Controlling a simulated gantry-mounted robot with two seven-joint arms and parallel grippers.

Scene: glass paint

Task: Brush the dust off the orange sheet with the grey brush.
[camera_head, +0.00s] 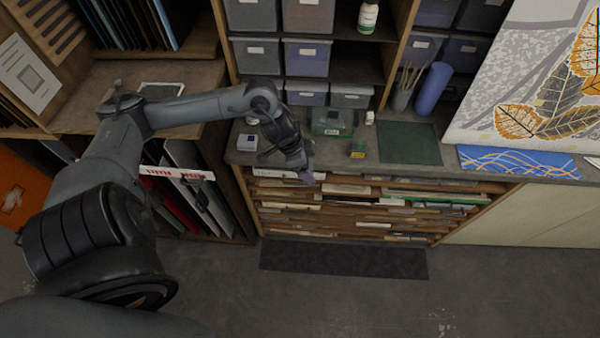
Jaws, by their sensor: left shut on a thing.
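My left gripper (297,158) is in front of the counter's front edge, above the shelves of flat sheets. It is shut on a small purplish-grey thing (307,177) that shows just below its fingertips. The gripper hides most of this thing, and I cannot tell whether it is the grey brush. An orange sheet or panel (14,178) with a pale mark on it shows at the left edge, far from the gripper and partly cut off by the frame. I cannot make out dust on it. My right gripper is not in view.
A rack of upright sheets (190,190) stands left. The floor ahead is open.

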